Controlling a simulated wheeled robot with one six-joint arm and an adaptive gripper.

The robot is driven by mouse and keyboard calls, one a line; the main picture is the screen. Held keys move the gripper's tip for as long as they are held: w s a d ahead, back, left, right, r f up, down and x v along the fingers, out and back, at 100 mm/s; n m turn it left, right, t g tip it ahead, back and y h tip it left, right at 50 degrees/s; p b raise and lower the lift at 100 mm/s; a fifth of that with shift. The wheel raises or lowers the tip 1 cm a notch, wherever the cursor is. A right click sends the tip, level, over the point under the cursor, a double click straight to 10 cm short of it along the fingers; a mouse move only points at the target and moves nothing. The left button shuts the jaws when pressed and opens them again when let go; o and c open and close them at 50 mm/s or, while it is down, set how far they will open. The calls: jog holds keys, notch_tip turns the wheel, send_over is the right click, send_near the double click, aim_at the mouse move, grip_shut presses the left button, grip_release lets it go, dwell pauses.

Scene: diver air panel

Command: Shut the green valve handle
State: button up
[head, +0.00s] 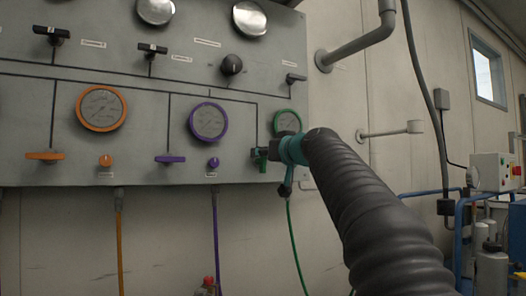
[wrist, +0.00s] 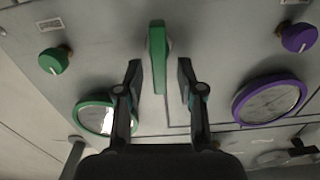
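The green valve handle (wrist: 158,58) is a flat bar on the grey panel, upright in the wrist view. In the head view only a small green piece (head: 262,161) shows beside my gripper, which hides most of it. My gripper (wrist: 159,75) is open, with one finger on each side of the handle. A gap shows between the handle and each finger, so it is not gripped. In the head view my gripper (head: 263,153) is at the panel's lower right.
A green-rimmed gauge (head: 287,122) and a green knob (wrist: 53,61) are near the handle. A purple gauge (head: 208,121), purple handle (head: 170,159) and orange handle (head: 45,156) are to the left in the head view. A green hose (head: 295,245) hangs below.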

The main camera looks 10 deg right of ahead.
jog(key=shift+w, duration=0.2)
grip_shut()
dwell(0.3)
jog(key=shift+w+d+f+m+p, duration=0.1)
jog(key=shift+d+f+m+p, duration=0.4)
jog(key=shift+m, duration=2.35)
jog(key=shift+w+d+f+m+p, duration=0.1)
jog(key=shift+m+p, duration=0.8)
jog(key=shift+m, duration=1.9)
jog(key=shift+w+d+f+m+p, duration=0.1)
jog(key=shift+d+f+m+p, duration=0.4)
jog(key=shift+m, duration=2.35)
jog(key=shift+a+r, duration=0.1)
jog(key=shift+a, duration=0.2)
